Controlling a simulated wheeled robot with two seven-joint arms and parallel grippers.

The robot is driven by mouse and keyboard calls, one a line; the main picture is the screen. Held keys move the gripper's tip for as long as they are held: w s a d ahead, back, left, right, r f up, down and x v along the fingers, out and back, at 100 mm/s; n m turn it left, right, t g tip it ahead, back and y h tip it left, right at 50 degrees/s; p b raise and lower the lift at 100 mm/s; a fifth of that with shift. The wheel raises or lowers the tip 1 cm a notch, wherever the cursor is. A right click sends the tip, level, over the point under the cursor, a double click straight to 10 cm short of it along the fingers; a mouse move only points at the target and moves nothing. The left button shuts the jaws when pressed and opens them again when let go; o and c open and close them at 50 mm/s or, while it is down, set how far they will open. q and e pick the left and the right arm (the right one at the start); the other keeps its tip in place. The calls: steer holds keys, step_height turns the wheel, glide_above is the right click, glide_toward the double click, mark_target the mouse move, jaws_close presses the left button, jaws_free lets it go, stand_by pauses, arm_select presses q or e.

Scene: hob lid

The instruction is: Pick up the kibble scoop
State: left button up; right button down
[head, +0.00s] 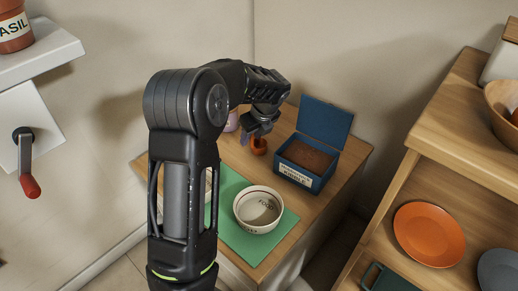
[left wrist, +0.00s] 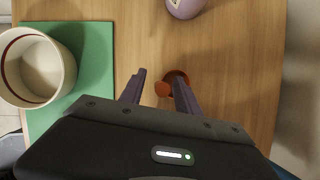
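The orange kibble scoop (head: 258,147) stands on the wooden cabinet top, left of the blue kibble box (head: 305,166). My left gripper (head: 259,128) is just above the scoop, pointing down. In the left wrist view the fingers are apart, with a rounded orange part of the scoop (left wrist: 162,89) showing in the gap between them. The right finger hides some of the scoop's bowl. I see no clear grip on it. My right gripper is in neither view.
A white food bowl (head: 258,209) sits on a green mat (head: 242,244) in front of the scoop. A lilac object (left wrist: 185,7) stands nearby. The box's blue lid (head: 325,121) is raised. A wooden shelf unit (head: 450,145) with an orange plate (head: 429,234) is at the right.

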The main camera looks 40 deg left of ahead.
arm_select(q)
steer(key=shift+c, duration=0.2)
stand_by(0.3)
jaws_close()
steer(key=shift+r, duration=0.1)
stand_by(1.2)
